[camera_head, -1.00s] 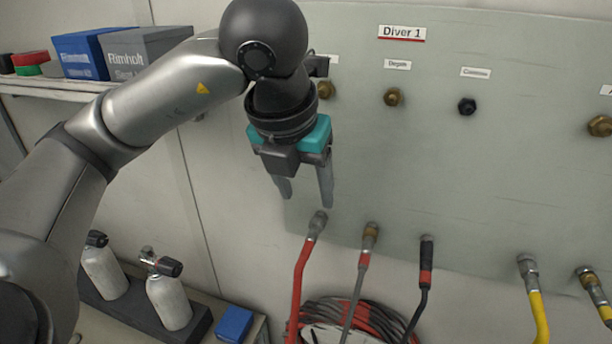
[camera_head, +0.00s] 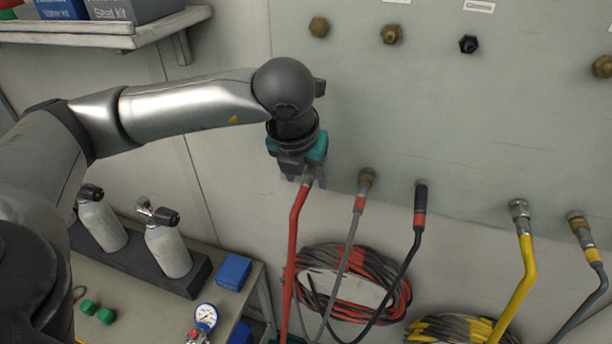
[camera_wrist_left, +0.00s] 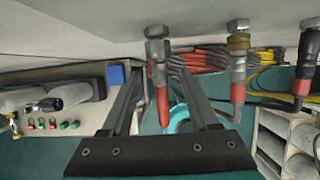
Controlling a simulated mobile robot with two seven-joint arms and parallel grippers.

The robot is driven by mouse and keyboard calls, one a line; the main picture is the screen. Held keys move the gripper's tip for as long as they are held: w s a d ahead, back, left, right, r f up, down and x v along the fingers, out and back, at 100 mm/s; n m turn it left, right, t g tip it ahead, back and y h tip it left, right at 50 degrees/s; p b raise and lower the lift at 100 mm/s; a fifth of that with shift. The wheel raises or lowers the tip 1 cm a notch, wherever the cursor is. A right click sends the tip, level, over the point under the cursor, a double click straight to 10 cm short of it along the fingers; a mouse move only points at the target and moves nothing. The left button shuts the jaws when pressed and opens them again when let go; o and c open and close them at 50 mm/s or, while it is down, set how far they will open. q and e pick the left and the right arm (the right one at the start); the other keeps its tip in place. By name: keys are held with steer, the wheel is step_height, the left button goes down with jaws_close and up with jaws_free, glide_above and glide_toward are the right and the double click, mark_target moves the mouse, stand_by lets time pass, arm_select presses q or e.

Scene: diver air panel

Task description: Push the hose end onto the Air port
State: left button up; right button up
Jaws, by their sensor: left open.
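A red hose (camera_head: 297,225) hangs at the lower left edge of the panel, with a grey metal end (camera_head: 308,180). My left gripper (camera_head: 303,183) points down over this end. In the left wrist view the metal end (camera_wrist_left: 157,50) and red sleeve (camera_wrist_left: 161,105) show between the two open fingers (camera_wrist_left: 161,75), with a gap on each side. The leftmost port (camera_head: 319,27) is a bare brass fitting on the upper panel. A second brass port (camera_head: 390,34) and a black port (camera_head: 468,44) are to its right. I cannot read an Air label. My right gripper is not in view.
Close to the right hang a grey hose end (camera_head: 366,180), a black one (camera_head: 420,195) and a yellow one (camera_head: 520,215). A coiled hose (camera_head: 395,290) hangs below. A bench (camera_head: 150,300) with cylinders stands lower left. The panel (camera_head: 450,120) between ports and hose ends is clear.

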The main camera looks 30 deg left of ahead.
arm_select(q)
steer(key=shift+w+f, duration=0.15)
steer(key=shift+f, duration=0.25)
jaws_close()
stand_by(0.5)
